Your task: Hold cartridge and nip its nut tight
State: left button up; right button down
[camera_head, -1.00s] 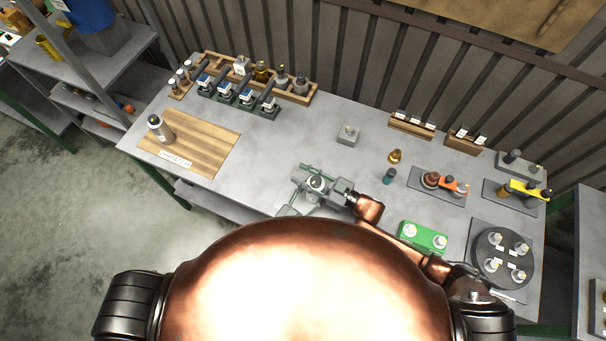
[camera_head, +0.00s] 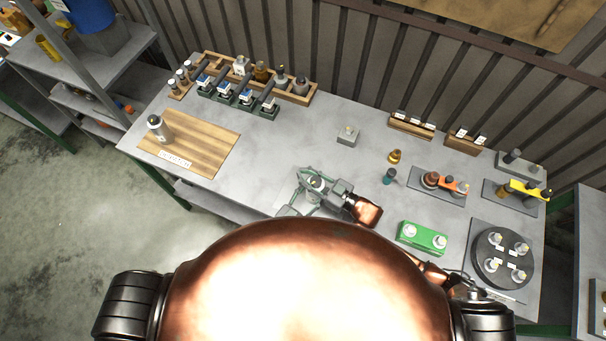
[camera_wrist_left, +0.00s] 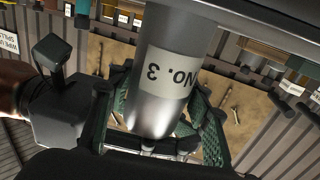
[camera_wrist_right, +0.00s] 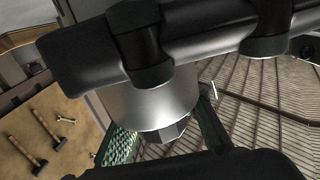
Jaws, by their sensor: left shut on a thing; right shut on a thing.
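The cartridge is a silver cylinder labelled "NO. 3" in the left wrist view (camera_wrist_left: 165,75). My left gripper (camera_wrist_left: 162,115) is shut around it, with green-padded fingers on both sides. In the right wrist view a wide silver end (camera_wrist_right: 150,103) with a small hexagonal piece (camera_wrist_right: 173,131) sits between the fingers of my right gripper (camera_wrist_right: 163,128). Dark bars cross in front of it there. In the head view both grippers meet around the upright cartridge (camera_head: 316,184); my right gripper (camera_head: 313,187) comes from the right. Finger contact on the nut is unclear.
A green block (camera_head: 422,238) and a round dark turntable (camera_head: 503,258) with several small pieces stand to the right. A wooden board (camera_head: 200,150) with a bottle (camera_head: 160,130) lies at the left. A wooden rack (camera_head: 310,99) is behind. The table middle is mostly clear.

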aim_at(319, 186)
pick_arm(q)
jog(key=shift+a, duration=0.15)
pick_arm(e)
jog(key=shift+w+d+m+t+h, duration=0.25)
jog(key=shift+m+t+h, duration=0.6)
jog(key=shift+t, duration=0.15)
jog(key=shift+w+d+m+t+h, duration=0.2)
jog(key=shift+w+m+t+h, duration=0.1)
jog(key=shift+m+t+h, duration=0.6)
jog(key=shift+w+d+m+t+h, duration=0.25)
jog(key=shift+m+t+h, duration=0.5)
jog(key=shift+t, duration=0.35)
jog(key=c, duration=1.8)
grip_release()
jog(key=shift+d, duration=0.1)
jog(key=shift+c, duration=0.2)
jog(key=v, duration=1.2)
